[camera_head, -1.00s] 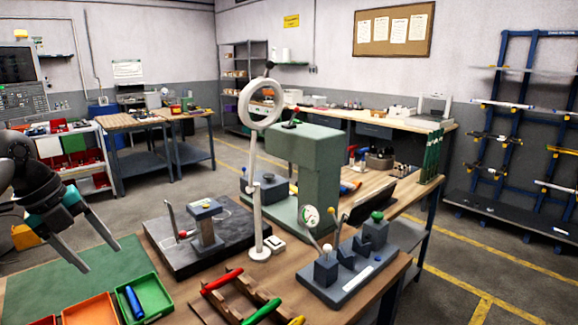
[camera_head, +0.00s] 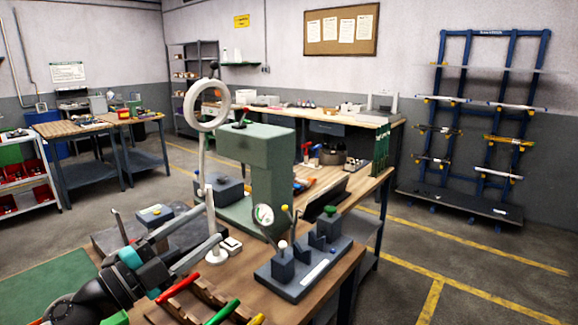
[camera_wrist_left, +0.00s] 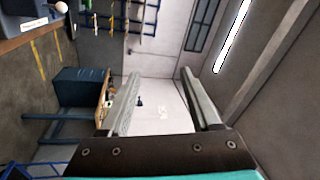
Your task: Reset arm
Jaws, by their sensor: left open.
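My left gripper (camera_head: 213,215) reaches in from the lower left of the head view, over the workbench. Its two grey fingers are spread apart and nothing is between them in the left wrist view (camera_wrist_left: 160,98). In the head view the fingertips overlap the white post of the ring magnifier (camera_head: 209,215); I cannot tell whether they touch it. My gripper and wrist hide part of the dark surface plate (camera_head: 108,238) and the trays at the bench's front left. My right gripper is in neither view.
A green press-like stand (camera_head: 268,185) is behind the magnifier. A grey fixture block with a dial gauge (camera_head: 305,268) is to the right. Red, green and yellow-handled tools (camera_head: 222,312) lie at the front. Open floor (camera_head: 455,255) lies right of the bench.

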